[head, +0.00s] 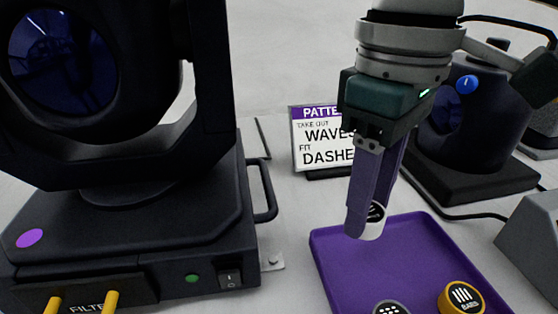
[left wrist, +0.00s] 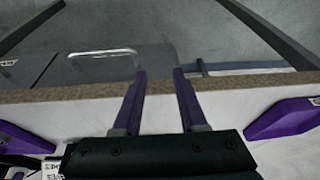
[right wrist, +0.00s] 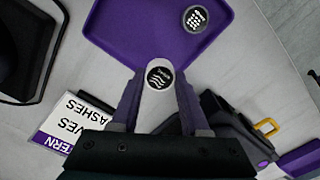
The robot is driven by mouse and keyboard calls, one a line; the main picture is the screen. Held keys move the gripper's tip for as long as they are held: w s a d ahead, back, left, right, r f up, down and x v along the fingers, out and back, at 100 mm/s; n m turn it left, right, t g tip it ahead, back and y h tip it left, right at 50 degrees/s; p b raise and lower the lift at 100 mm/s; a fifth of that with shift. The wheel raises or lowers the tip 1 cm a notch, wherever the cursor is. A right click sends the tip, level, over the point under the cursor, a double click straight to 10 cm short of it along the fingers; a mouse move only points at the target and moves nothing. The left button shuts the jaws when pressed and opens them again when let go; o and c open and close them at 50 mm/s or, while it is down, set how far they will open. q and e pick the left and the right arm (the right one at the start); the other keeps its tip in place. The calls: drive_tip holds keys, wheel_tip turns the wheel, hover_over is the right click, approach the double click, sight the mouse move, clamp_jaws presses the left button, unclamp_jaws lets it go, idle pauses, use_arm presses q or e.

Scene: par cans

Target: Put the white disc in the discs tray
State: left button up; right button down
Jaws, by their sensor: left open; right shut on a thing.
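My right gripper (head: 368,218) is shut on the white disc (head: 373,233), which has a black top with a white wave mark. The disc and fingertips also show in the right wrist view, with the disc (right wrist: 160,76) between the fingers. The purple discs tray (head: 335,262) lies on the table. The disc is held at the tray's back edge in the head view; its exact height above is hard to tell. The tray (right wrist: 135,30) holds a dotted disc (head: 391,308) and a yellow-rimmed BARS disc (head: 462,299). My left gripper (left wrist: 160,75) is open and empty.
A large black moving-head lamp (head: 130,235) with a FILTER drawer stands at the left. A sign (head: 322,140) reading TAKE OUT WAVES, FIT DASHES stands behind the tray. Another dark lamp (head: 470,150) stands at back right. Bare tray floor shows between the discs and the back edge.

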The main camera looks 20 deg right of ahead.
wheel_tip(320, 180, down, 6)
drive_tip(key=shift+r+b, duration=0.2)
drive_tip(key=shift+b, duration=0.75)
drive_tip(key=shift+f, duration=0.15)
drive_tip(key=shift+c, duration=2)
unclamp_jaws()
wheel_tip(320, 180, up, 11)
drive_tip(key=p, duration=0.4)
drive_tip(key=shift+w, duration=0.1)
drive_tip(key=shift+r, duration=0.65)
